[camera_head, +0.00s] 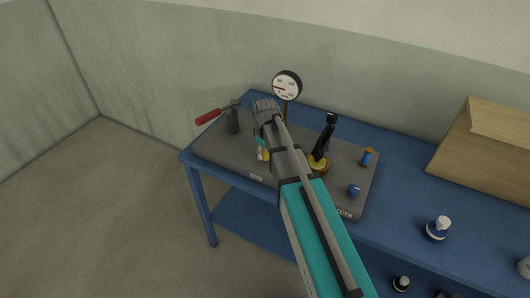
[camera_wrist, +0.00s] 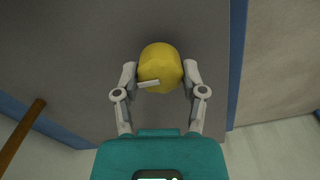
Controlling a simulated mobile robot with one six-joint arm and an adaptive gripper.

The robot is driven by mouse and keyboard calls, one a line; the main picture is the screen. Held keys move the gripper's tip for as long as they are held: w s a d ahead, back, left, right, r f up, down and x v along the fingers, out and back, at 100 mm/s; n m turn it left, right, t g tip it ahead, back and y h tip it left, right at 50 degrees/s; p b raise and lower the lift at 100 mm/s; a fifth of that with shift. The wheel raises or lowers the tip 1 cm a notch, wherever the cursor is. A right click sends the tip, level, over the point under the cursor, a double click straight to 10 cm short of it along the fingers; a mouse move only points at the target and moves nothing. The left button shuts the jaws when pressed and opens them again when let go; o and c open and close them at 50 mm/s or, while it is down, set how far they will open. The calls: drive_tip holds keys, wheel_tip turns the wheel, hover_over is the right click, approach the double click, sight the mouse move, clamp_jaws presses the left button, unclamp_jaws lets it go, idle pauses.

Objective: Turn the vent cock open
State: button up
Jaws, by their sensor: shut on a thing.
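My gripper (camera_wrist: 160,76) is shut on a yellow round knob (camera_wrist: 160,62), one finger on each side of it. A short pale bar (camera_wrist: 149,84) lies across the knob's near side, tilted slightly. I take this knob for the vent cock; no label on it is legible. In the head view a small patch of the yellow knob (camera_head: 265,156) shows beside my gripper (camera_head: 260,148), and my arm hides much of that area. The knob sits over the dark grey board (camera_head: 210,148) on the blue bench.
A dial gauge (camera_head: 287,86) on a brass stem, a red-handled valve (camera_head: 208,117) and a black lever (camera_head: 325,138) on a brass base stand nearby. A blue knob (camera_head: 354,191) is at the board's right. A wooden box (camera_head: 480,150) and bottle (camera_head: 438,228) are farther right.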

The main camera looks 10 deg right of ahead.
drive_tip(key=shift+n, duration=0.6)
drive_tip(key=o, duration=1.1)
drive_tip(key=shift+o, duration=0.2)
drive_tip(key=shift+m, duration=0.6)
